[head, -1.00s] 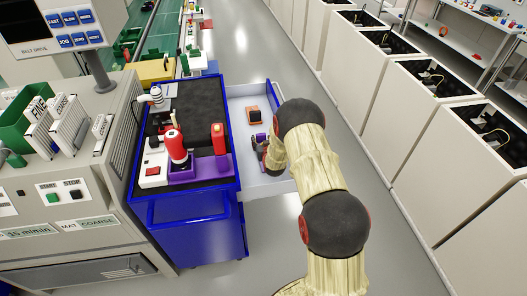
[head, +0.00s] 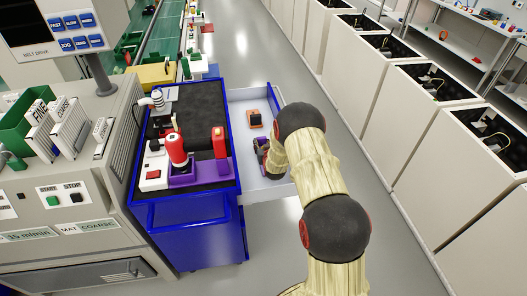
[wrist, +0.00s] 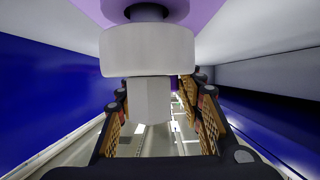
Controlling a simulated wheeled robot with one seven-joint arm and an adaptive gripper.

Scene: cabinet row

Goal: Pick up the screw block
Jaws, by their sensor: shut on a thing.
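The screw block shows close up in the wrist view as a purple body (wrist: 215,12) at the top edge, with a wide white collar (wrist: 147,50) and a narrower white shaft (wrist: 150,100) below it. My gripper (wrist: 160,105) has its tan-padded fingers on either side of the white shaft and is shut on the block. The exact contact is partly hidden by the collar. In the head view my gripper (head: 263,152) is over the open drawer (head: 280,101), and the block is mostly hidden by my gripper and arm.
An orange block with a dark top (head: 255,119) lies in the drawer. The blue cart (head: 205,230) stands left of it, carrying a purple stand (head: 212,171), a red bottle (head: 176,149) and a white box with a red button (head: 153,173). White cabinets (head: 385,115) line the right; floor between is clear.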

